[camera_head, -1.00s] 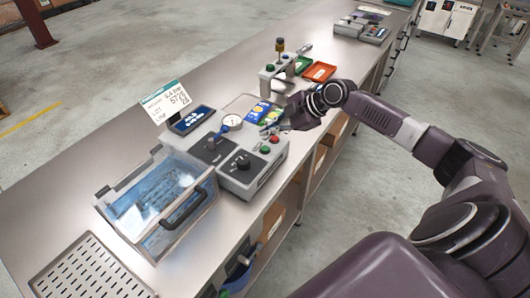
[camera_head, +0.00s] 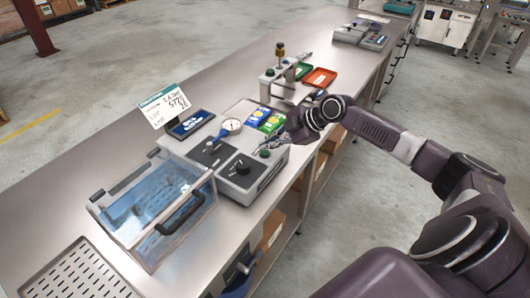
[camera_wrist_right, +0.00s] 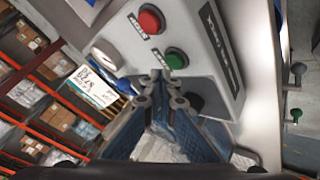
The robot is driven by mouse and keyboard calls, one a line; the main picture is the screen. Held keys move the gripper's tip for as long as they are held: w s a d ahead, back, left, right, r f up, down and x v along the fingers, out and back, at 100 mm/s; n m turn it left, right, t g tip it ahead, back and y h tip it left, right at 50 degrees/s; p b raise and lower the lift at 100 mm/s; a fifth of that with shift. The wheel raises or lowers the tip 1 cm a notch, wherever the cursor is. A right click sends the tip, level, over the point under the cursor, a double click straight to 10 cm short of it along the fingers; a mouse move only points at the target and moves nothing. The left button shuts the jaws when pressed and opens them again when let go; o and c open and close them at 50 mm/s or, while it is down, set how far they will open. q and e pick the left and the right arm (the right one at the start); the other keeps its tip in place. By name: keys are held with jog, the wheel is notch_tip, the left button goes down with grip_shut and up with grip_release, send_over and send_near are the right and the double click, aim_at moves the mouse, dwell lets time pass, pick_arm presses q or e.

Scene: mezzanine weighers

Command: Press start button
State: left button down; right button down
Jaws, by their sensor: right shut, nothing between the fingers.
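In the right wrist view the green button (camera_wrist_right: 176,58) and a red button (camera_wrist_right: 149,21) show side by side on the box. My right gripper (camera_head: 267,146) is shut and empty, with its fingertips over the box close to the green button; it hides the red button in the head view. In the right wrist view my fingertips (camera_wrist_right: 161,77) point at the green button's near edge. I cannot tell whether they touch it. My left gripper is out of view.
A clear-lidded bin (camera_head: 150,215) stands left of the box. A red tray (camera_head: 320,77) is farther along the bench.

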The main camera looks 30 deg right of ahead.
aim_at(268, 153)
dwell(0.8)
jog(key=shift+f+b, duration=0.35)
jog(key=shift+f, duration=0.1)
jog(key=shift+f+b, duration=0.4)
jog(key=shift+f, duration=0.05)
dwell(0.5)
jog(key=shift+r+p, duration=0.55)
jog(key=shift+r, duration=0.35)
jog(key=shift+r+p, duration=1.75)
jog(key=shift+r, duration=0.8)
jog(key=shift+f, duration=0.1)
